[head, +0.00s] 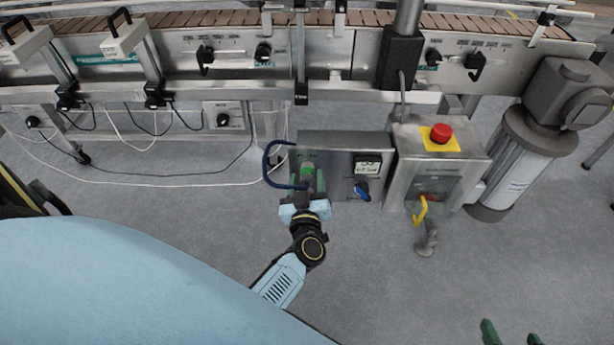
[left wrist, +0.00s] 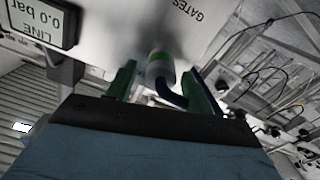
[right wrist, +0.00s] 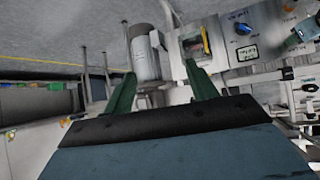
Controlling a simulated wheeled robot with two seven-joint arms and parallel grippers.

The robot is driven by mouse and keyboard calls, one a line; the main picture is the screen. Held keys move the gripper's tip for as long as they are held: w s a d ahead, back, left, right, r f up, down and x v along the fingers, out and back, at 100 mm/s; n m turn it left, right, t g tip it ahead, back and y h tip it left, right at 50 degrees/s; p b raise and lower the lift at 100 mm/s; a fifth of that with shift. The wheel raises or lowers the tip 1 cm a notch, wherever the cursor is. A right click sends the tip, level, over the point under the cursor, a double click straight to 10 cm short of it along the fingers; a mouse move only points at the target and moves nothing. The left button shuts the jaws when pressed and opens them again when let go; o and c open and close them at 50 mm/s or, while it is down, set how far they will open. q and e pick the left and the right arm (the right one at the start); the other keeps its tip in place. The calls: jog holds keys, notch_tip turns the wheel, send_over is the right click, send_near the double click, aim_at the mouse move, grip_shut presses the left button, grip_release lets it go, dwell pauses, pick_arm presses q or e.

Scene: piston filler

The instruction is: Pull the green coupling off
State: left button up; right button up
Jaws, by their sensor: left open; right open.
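The green coupling (head: 307,169) is at the front of the steel cabinet, where the dark blue hose (head: 271,165) loops. In the left wrist view the coupling (left wrist: 160,66) is a grey cylinder with a green band on the panel, and the hose bends away below it. My left gripper (head: 308,188) is open at the coupling. In the left wrist view its green fingers (left wrist: 161,73) stand either side of the coupling, with gaps visible. My right gripper (head: 511,333) is open and empty at the bottom right, away from the coupling; its fingers also show in the right wrist view (right wrist: 160,70).
The cabinet carries a gauge display (head: 367,167) and a blue knob (head: 362,190). To its right are a box with a red button (head: 441,133), a yellow handle (head: 421,210) and a large motor (head: 515,155). The conveyor (head: 200,60) runs behind. Floor in front is clear.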

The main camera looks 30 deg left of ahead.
pick_arm(q)
jog(key=shift+b+x, duration=0.3)
jog(key=shift+x, duration=0.9)
pick_arm(e)
jog(key=shift+w+a+r+t+y, duration=0.2)
jog(key=shift+w+a+r+t, duration=0.1)
jog(key=shift+w+r+t, duration=0.3)
jog(key=shift+w+a+r+t+y, duration=0.25)
jog(key=shift+w+r+t, duration=0.2)
jog(key=shift+r, duration=0.25)
pick_arm(q)
jog(key=shift+c, duration=0.3)
grip_shut()
